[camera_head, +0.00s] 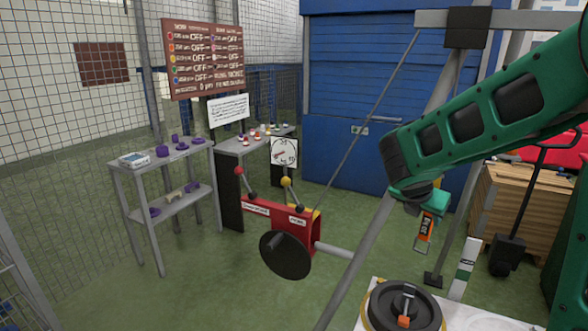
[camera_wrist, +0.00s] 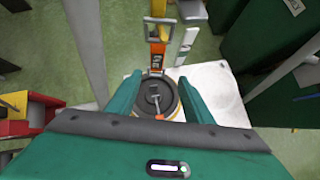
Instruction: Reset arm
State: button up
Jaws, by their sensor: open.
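My green arm reaches in from the right in the head view, with my gripper (camera_head: 428,205) pointing down, above and beyond the turntable. In the wrist view the two green fingers of my gripper (camera_wrist: 165,88) are spread wide apart with nothing held between them. An orange-and-grey handled piece (camera_head: 425,230) shows just below my gripper in the head view; it also appears ahead of the fingers in the wrist view (camera_wrist: 158,48). I cannot tell whether they touch. The black round turntable (camera_head: 385,310) with an orange-tipped lever (camera_head: 405,319) sits on a white surface.
A red lever box (camera_head: 275,222) with red and yellow knobs and a black disc (camera_head: 285,254) stands left of the turntable. A diagonal grey pole (camera_head: 360,240) passes close to my arm. Grey shelves (camera_head: 160,160) stand at left; wooden crates (camera_head: 515,195) stand at right.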

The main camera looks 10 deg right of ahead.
jog(key=s+d+f+m+g+y, duration=0.1)
jog(key=s+d+m+g+y, duration=0.1)
jog(key=s+m, duration=0.6)
jog(key=s+d+f+m+g+y, duration=0.1)
jog(key=s+d+f+m, duration=0.1)
jog(key=s+m, duration=0.55)
jog(key=s+a+m+g+y, duration=0.1)
jog(key=s+a+m+y, duration=0.1)
jog(key=s+m, duration=0.6)
jog(key=s+a+m+g+y, duration=0.1)
jog(key=s+a+m+y, duration=0.1)
jog(key=s+m, duration=0.6)
jog(key=shift+s+a+f+g, duration=0.15)
jog(key=shift+s+a+g, duration=0.3)
jog(key=shift+s, duration=0.45)
jog(key=shift+w+f, duration=0.25)
jog(key=shift+w, duration=0.35)
